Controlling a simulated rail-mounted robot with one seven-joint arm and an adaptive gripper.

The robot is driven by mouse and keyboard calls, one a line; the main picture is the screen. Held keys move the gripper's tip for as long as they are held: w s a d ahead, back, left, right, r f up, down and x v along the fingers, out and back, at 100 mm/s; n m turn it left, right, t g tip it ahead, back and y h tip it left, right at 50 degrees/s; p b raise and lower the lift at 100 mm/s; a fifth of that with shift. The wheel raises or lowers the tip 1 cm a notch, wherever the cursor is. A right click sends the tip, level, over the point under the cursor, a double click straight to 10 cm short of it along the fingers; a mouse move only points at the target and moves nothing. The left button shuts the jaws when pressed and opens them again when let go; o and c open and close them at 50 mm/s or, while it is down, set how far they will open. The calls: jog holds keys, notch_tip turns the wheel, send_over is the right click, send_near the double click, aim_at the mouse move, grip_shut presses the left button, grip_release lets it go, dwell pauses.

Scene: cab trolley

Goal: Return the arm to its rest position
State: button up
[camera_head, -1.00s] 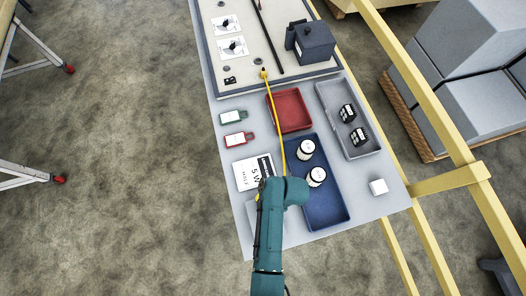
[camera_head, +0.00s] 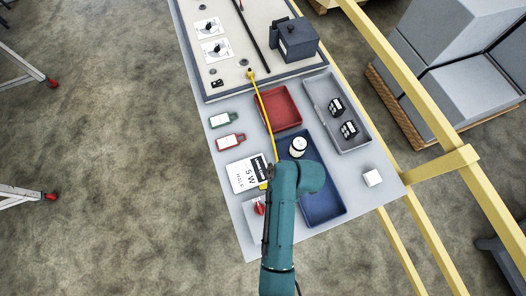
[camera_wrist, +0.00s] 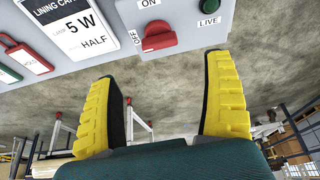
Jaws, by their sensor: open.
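My teal arm (camera_head: 283,225) reaches up from the bottom of the head view over the trolley's near end. My gripper (camera_wrist: 162,70) is open in the wrist view, with two yellow fingers apart and nothing between them. In the head view the arm mostly hides it. A red rotary knob (camera_wrist: 159,37) on a grey box marked ON, OFF and LIVE lies just beyond the fingertips. The knob also shows in the head view (camera_head: 260,208), left of the arm. The white "5 W HALF" card (camera_wrist: 81,28) is at upper left in the wrist view.
The trolley holds a red tray (camera_head: 278,107), a blue tray (camera_head: 322,207) with a white-topped jar (camera_head: 298,147), a grey tray (camera_head: 321,92) with two black blocks, and a white cube (camera_head: 372,177). Green (camera_head: 223,119) and red tags (camera_head: 230,142) lie left. Yellow rails (camera_head: 425,165) run along the right.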

jog(key=shift+v, duration=1.25)
